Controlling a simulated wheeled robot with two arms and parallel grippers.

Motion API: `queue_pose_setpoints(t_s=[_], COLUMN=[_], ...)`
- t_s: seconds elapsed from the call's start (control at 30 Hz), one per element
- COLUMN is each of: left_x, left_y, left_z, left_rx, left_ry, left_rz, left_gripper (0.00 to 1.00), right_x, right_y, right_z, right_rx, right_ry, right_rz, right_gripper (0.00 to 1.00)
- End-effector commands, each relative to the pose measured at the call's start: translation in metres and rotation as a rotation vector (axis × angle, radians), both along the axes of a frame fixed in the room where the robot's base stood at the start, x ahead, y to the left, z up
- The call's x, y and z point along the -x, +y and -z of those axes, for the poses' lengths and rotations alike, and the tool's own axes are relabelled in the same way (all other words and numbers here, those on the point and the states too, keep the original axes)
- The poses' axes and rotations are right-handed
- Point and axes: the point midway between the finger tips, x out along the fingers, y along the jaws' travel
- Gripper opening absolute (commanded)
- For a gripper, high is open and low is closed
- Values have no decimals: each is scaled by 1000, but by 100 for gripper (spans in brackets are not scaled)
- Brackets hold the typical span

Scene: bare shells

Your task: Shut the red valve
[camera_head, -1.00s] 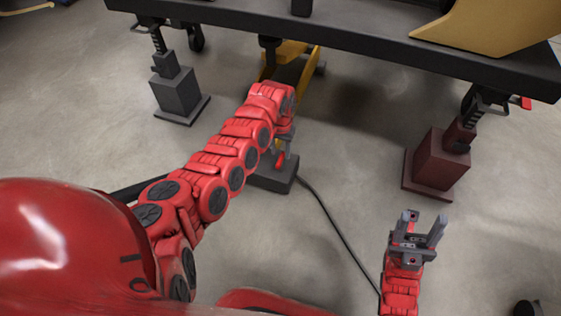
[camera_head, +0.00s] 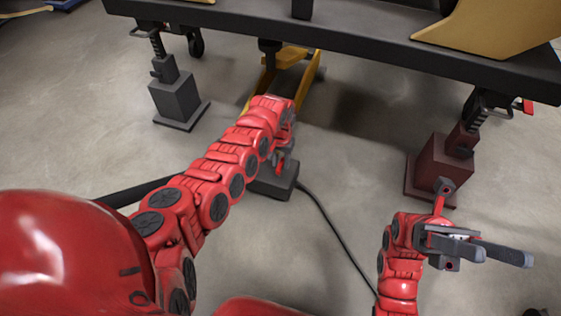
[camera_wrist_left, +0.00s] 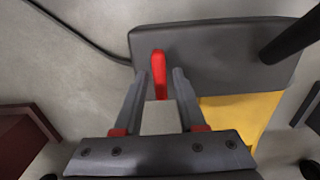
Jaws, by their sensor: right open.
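The red valve handle (camera_wrist_left: 158,70) is a narrow red lever on a dark grey block (camera_wrist_left: 205,60), seen from above in the left wrist view. In the head view the block (camera_head: 268,184) sits on the floor, mostly below my left gripper (camera_head: 283,160). In the left wrist view my left gripper (camera_wrist_left: 160,76) is open. Its two fingers lie on either side of the handle, with a gap visible on each side. I cannot tell how deep the handle sits between them. My right gripper (camera_head: 505,255) is open and empty, above bare floor at the lower right.
A black-edged platform (camera_head: 350,42) spans the top, on a grey jack (camera_head: 178,97) and a dark red jack (camera_head: 440,163). A yellow stand (camera_head: 308,80) is behind the block. A black cable (camera_head: 335,225) runs from the block across the floor.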

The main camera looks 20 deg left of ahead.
Motion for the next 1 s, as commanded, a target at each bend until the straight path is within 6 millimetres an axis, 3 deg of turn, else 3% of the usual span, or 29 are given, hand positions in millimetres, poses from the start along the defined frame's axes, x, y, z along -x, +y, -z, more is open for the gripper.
queue_pose_setpoints(t_s=[0.03, 0.2, 0.67, 0.83, 1.0], left_x=[0, 0, 0, 0, -1], left_y=[0, 0, 0, 0, 0], left_z=[0, 0, -1, -3, -4], left_rx=[0, 0, 0, -1, -3], left_ry=[0, 0, -1, 0, -2], left_rz=[0, 0, 29, 107, 235], left_gripper=[28, 0, 0, 0, 0], right_x=[0, 0, -9, -28, -51], right_y=[0, 0, 5, 16, 28], right_z=[0, 0, 6, 26, 65], right_rx=[0, 1, 31, 107, 217], right_ry=[0, 1, 57, 190, 388], right_rz=[0, 1, 20, 63, 114], right_gripper=[50, 50, 50, 50, 50])
